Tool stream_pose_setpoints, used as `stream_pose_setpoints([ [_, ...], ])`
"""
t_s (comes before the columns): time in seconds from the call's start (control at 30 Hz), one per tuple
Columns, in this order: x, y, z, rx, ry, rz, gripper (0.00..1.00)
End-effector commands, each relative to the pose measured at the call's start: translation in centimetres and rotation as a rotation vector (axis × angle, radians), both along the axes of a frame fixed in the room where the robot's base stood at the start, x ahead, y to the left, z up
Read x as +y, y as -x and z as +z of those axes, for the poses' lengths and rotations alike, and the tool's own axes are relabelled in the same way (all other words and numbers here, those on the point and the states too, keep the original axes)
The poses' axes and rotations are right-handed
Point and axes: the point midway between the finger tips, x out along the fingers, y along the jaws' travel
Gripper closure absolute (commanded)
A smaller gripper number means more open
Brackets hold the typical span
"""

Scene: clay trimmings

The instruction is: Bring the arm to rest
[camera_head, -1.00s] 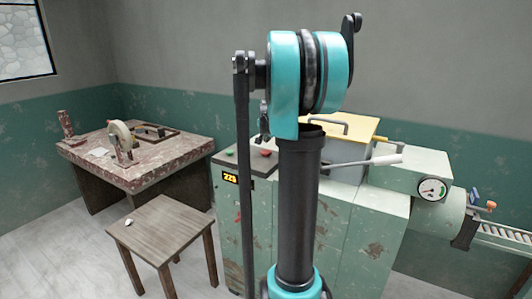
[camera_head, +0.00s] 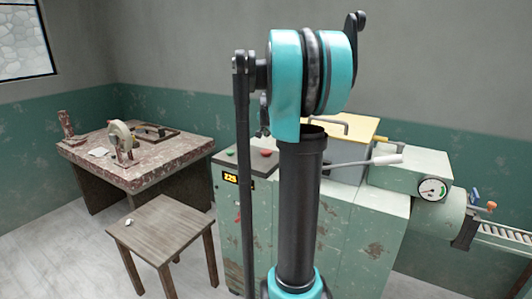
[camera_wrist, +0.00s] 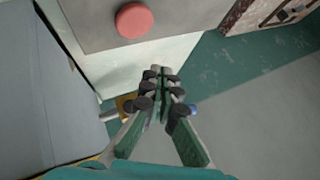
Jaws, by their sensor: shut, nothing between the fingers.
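My gripper (camera_wrist: 158,72) shows in the wrist view. Its fingers are together with nothing between them. Beyond them are a pale machine side with a round red button (camera_wrist: 134,20), a green wall band (camera_wrist: 215,85) and grey wall. In the head view my teal and black arm stands folded upright in the middle, in front of the machine. My gripper does not show there.
A green machine (camera_head: 360,225) with a yellow lid (camera_head: 357,127), a lever (camera_head: 388,160) and a gauge (camera_head: 432,188) stands behind my arm. At left are a wooden stool (camera_head: 165,230) with a small pale lump (camera_head: 129,222) and a worn table (camera_head: 165,170).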

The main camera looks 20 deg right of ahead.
Motion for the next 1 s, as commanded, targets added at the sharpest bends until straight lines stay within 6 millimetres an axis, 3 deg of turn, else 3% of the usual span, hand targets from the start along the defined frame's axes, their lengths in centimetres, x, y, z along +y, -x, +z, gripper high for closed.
stream_pose_setpoints([
  [0.23,0.3,0.2,-0.1,0.002,0.003,0.008,1.00],
  [0.37,2.9,1.9,-1.4,0.030,0.045,0.082,1.00],
  [0.47,6.9,5.1,-3.6,0.074,0.115,0.208,1.00],
  [0.6,13.0,11.4,-7.7,0.143,0.242,0.435,1.00],
  [0.7,16.3,15.9,-10.5,0.183,0.329,0.588,1.00],
  [0.9,20.8,24.6,-15.7,0.241,0.482,0.862,1.00],
  [1.0,20.9,28.7,-18.3,0.312,0.463,0.899,1.00],
])
